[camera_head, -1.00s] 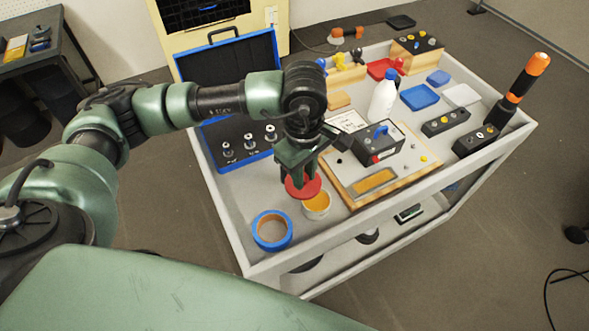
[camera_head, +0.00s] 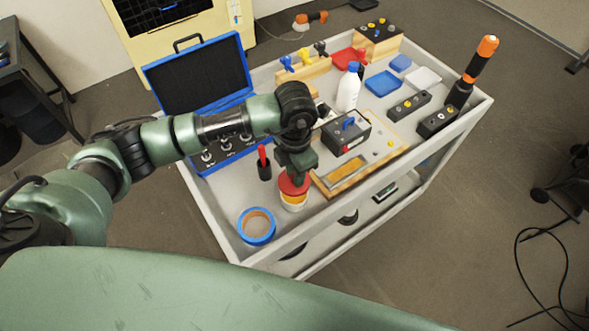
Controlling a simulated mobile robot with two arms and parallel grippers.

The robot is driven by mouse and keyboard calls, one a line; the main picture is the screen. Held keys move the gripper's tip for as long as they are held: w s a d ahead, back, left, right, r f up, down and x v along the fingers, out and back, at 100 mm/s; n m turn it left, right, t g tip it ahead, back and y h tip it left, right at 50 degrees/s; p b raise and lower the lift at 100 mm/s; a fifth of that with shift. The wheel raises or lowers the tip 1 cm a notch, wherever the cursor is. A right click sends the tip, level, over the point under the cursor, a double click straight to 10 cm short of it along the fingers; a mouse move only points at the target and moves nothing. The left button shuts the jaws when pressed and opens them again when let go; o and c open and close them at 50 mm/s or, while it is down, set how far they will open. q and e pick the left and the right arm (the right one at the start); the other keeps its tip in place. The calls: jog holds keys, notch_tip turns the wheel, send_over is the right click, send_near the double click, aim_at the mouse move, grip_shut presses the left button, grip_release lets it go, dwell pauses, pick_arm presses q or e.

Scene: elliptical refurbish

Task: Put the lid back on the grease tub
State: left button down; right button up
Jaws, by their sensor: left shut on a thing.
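The grease tub (camera_head: 293,204) is a small white round tub with orange-yellow showing below the lid. It stands on the grey cart top near the front edge. The red lid (camera_head: 291,186) is over the tub's mouth; I cannot tell whether it is fully seated. My left gripper (camera_head: 295,176) points down from above and is shut on the lid. Its fingertips are partly hidden by the wrist. My right gripper is not in view.
A blue tape roll (camera_head: 257,226) lies left of the tub. A red-handled tool (camera_head: 263,162) stands behind it. A wooden board (camera_head: 335,190) with a black box (camera_head: 346,133) is to the right. An open blue case (camera_head: 233,142) lies at the left, and a white bottle (camera_head: 349,90) stands farther back.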

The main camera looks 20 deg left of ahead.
pick_arm(q)
notch_tip(320, 180, down, 4)
jog(key=shift+r+b, duration=0.1)
jog(key=shift+b, duration=1)
jog(key=shift+f+b, duration=0.65)
jog(key=shift+f, duration=0.05)
jog(key=shift+b, duration=0.35)
jog(key=shift+f+b, duration=0.15)
jog(key=shift+b, duration=0.4)
dwell(1.0)
jog(key=c, duration=1.2)
grip_release()
jog(key=shift+o, duration=0.2)
